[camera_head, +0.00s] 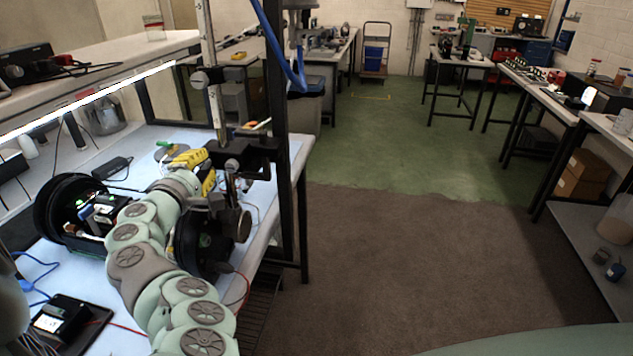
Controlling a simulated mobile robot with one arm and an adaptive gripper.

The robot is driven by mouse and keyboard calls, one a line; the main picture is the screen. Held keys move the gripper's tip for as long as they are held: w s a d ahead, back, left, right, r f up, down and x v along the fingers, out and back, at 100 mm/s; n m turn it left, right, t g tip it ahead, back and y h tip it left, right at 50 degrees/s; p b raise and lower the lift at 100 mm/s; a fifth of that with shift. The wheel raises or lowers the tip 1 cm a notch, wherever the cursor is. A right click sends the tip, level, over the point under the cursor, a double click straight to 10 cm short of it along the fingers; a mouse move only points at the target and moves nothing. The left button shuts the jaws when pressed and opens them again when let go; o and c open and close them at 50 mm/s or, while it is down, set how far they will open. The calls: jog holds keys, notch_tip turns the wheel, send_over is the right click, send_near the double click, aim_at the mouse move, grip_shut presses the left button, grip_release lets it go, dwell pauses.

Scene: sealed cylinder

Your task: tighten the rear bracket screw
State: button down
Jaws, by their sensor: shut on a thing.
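A dark cylinder lies open on the light blue bench mat, with its black round housing (62,212) at the left and circuit boards (95,212) showing inside. Another dark round part (203,243) sits right of my arm, partly hidden by it. My pale green arm reaches from the bottom up to the bench. My gripper (207,180) is at its far end, mostly hidden, shut beside the black clamp. A yellow and black tool (188,158) shows at the gripper and appears held. The rear bracket and its screw cannot be made out.
A black vertical post with a clamp (243,156) stands at the bench's right edge, close to my gripper. A shelf (100,58) overhangs the bench. A black box (62,320) with red and blue wires lies in front. The floor (370,265) to the right is clear.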

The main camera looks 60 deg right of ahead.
jog(key=m+b, duration=0.2)
jog(key=b, duration=0.1)
jog(key=m+b, duration=0.3)
jog(key=shift+s+d+f+m, duration=0.1)
jog(key=shift+f+m, duration=0.1)
jog(key=shift+m, duration=0.1)
jog(key=m+b, duration=0.3)
jog(key=shift+r, duration=0.25)
jog(key=shift+r+b, duration=0.1)
jog(key=shift+b, duration=0.25)
jog(key=c, duration=0.8)
grip_release()
jog(key=shift+o, duration=0.2)
jog(key=shift+a, duration=0.2)
